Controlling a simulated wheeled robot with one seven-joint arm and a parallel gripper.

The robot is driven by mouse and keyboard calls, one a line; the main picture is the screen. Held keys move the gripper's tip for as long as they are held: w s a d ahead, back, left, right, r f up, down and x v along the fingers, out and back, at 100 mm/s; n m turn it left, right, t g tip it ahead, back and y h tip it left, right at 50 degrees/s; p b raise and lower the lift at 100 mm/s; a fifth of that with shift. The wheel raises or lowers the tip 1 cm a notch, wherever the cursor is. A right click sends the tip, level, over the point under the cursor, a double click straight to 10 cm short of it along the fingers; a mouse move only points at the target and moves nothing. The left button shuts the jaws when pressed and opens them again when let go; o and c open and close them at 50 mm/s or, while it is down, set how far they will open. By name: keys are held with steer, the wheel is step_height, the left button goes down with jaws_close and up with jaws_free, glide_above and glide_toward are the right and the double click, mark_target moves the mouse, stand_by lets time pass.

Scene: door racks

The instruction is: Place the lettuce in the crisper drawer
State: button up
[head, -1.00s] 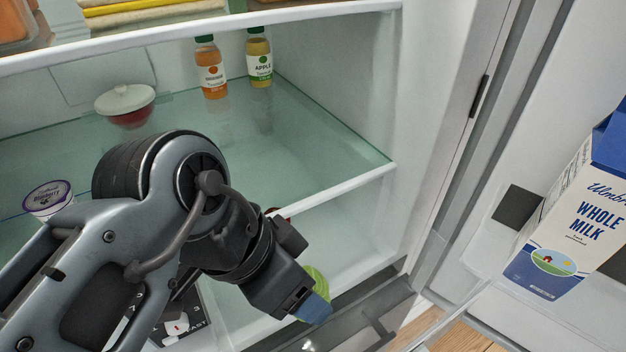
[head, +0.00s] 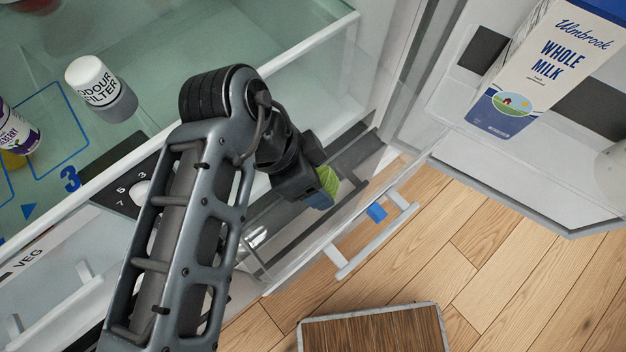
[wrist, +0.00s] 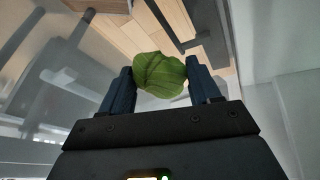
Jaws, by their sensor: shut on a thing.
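My gripper (wrist: 160,90) is shut on the lettuce, a green leafy head (wrist: 158,72) held between its two blue fingertips in the wrist view. In the head view the lettuce (head: 328,181) shows partly behind my gripper (head: 318,196). My arm hides part of the drawer.
The fridge door at right holds a milk carton (head: 545,70). An odour filter jar (head: 100,88) stands on the glass shelf above left. A drawer marked VEG (head: 30,258) is at lower left. A brown, grey-edged object (head: 375,330) is on the wooden floor (head: 490,230).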

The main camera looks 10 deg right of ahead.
steer(key=shift+f, duration=1.7)
steer(key=shift+f, duration=0.1)
steer(key=o, duration=1.1)
steer(key=shift+o, duration=0.2)
steer(key=v, duration=1.2)
